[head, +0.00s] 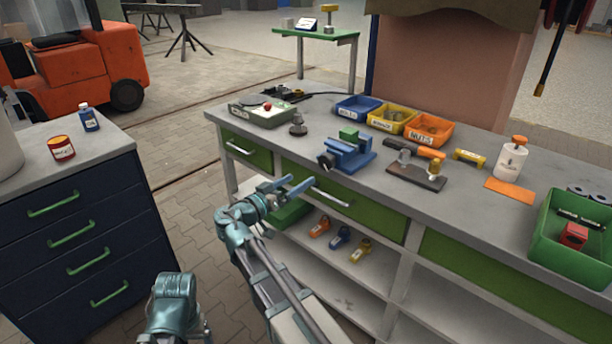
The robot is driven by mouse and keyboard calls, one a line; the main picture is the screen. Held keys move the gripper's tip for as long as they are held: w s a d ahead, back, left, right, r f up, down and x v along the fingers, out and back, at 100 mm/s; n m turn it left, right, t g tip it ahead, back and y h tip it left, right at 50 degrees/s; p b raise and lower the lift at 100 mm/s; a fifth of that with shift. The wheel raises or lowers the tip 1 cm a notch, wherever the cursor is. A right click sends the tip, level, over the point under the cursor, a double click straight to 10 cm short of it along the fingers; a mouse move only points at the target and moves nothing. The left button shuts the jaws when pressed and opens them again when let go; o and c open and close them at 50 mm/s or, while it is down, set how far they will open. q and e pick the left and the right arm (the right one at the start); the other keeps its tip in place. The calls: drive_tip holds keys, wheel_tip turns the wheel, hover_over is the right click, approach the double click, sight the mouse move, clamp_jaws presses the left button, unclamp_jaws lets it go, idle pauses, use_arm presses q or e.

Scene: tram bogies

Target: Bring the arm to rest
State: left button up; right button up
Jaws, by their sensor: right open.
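My right gripper (303,182) is open and empty. Its two blue-grey fingers point away from me and show in front of the green drawer fronts of the workbench (462,215), below the blue vise (347,153). The fingertips appear close to a drawer handle (332,197); I cannot tell whether they touch it. My right arm reaches up from the bottom of the view. Part of my left arm shows at the bottom left, and its gripper is not visible.
Blue, yellow and orange bins (427,130), a white bottle (511,158) and a green crate (572,262) stand on the bench. Padlock-like items (341,238) lie on its shelf. A dark blue cabinet (75,235) stands left, with open floor between. An orange forklift (75,70) is behind.

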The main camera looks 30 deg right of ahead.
sight(324, 164)
drive_tip(key=shift+s+a, duration=0.25)
drive_tip(key=shift+a, duration=0.25)
drive_tip(key=x, duration=1.4)
drive_tip(key=shift+a, duration=0.1)
